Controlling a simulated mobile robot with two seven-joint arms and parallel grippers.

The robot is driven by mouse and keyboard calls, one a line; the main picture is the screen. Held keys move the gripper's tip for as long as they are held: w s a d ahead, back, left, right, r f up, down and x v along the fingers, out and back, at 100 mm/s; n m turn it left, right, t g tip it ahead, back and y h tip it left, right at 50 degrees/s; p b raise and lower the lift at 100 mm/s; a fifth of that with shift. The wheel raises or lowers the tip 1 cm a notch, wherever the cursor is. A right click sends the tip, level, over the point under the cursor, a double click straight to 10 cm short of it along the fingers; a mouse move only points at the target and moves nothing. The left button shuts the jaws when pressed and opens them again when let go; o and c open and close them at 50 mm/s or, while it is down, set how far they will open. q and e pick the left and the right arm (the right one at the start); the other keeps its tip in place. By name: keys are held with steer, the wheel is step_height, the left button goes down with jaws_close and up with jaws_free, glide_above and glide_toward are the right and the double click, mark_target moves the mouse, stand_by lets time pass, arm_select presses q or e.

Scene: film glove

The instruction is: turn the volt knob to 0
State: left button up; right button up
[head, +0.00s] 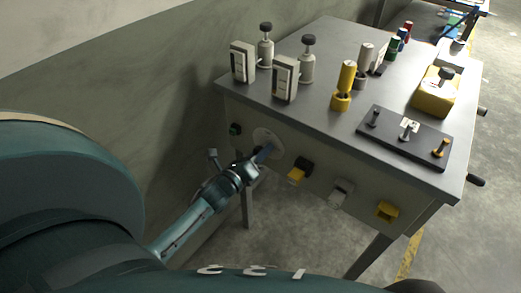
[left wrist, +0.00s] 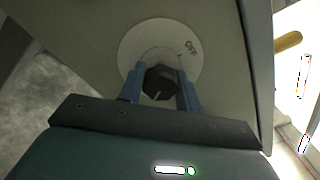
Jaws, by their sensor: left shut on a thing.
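The volt knob (left wrist: 160,82) is a dark, many-sided knob with a pale line on its face. It sits at the middle of a round white dial (left wrist: 130,43) with markings partly legible. In the head view the dial (head: 268,137) is on the front panel of the workbench, near its left end. My left gripper (left wrist: 160,88) is shut on the knob, one blue finger on each side. In the head view the left gripper (head: 262,155) reaches the dial from below left and hides the knob. My right gripper does not show.
The bench top (head: 330,52) holds meters, cylinders and a dark lever plate (head: 405,137). A wall (head: 175,75) stands at left.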

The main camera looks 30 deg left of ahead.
arm_select(q)
steer(key=n+p, duration=0.1)
steer(key=n, duration=0.2)
steer(key=shift+r+n, duration=0.1)
steer(key=shift+n, duration=0.3)
steer(key=n+p, duration=0.1)
steer(key=n, duration=0.3)
steer(key=shift+n, duration=0.3)
steer(key=n, duration=0.2)
steer(key=shift+r+n+p, duration=0.1)
steer(key=shift+n+p, duration=0.2)
steer(key=shift+p, duration=0.1)
steer(key=n+p, duration=0.1)
steer(key=n, duration=0.4)
steer(key=n+p, duration=0.1)
steer(key=n, duration=0.6)
steer(key=shift+a+n, duration=0.1)
steer(key=shift+n, duration=0.2)
steer(key=n, duration=0.3)
steer(key=shift+p, duration=0.35)
steer(key=shift+n, duration=1.4)
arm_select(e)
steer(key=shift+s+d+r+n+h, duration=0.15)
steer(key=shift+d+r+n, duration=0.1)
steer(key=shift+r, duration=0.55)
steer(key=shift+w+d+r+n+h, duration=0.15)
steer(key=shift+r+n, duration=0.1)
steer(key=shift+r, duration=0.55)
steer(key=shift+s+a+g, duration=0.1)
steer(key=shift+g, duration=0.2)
